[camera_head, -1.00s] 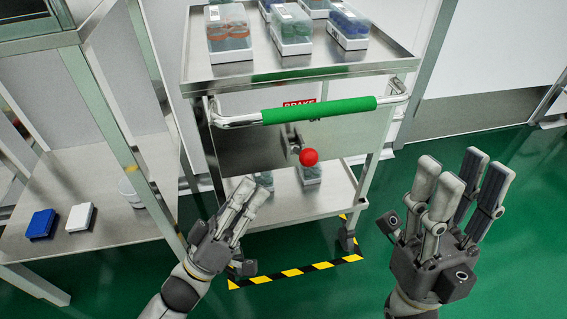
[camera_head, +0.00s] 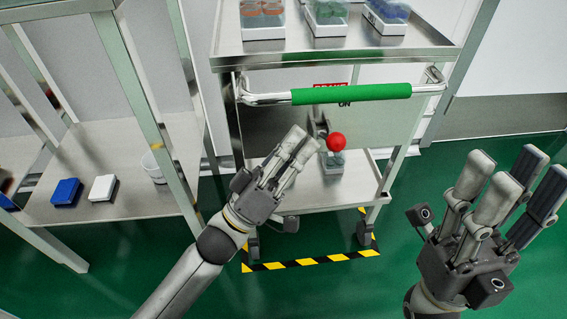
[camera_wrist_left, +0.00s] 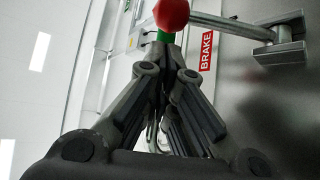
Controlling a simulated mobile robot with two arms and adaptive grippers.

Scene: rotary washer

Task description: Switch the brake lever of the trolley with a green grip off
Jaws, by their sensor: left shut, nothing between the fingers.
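The steel trolley (camera_head: 440,50) with a green grip (camera_head: 350,94) on its handle stands ahead of me. Its brake lever has a red ball knob (camera_head: 336,142) on a metal rod below the grip. The knob (camera_wrist_left: 171,14) and rod (camera_wrist_left: 222,24) also show in the left wrist view, near a red BRAKE label (camera_wrist_left: 207,50). My left gripper (camera_head: 298,143) is shut and empty, with its fingertips just left of the knob in the head view. In the wrist view the fingertips lie just below the knob; contact cannot be told. My right gripper (camera_head: 515,175) is open and empty at the right.
Lidded boxes (camera_head: 327,14) stand on the trolley's top shelf. A steel table (camera_head: 120,140) at the left holds a blue box (camera_head: 66,192), a white box (camera_head: 103,187) and a white cup (camera_head: 153,168). Yellow-black floor tape (camera_head: 305,262) runs under the trolley. Green floor is clear in front.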

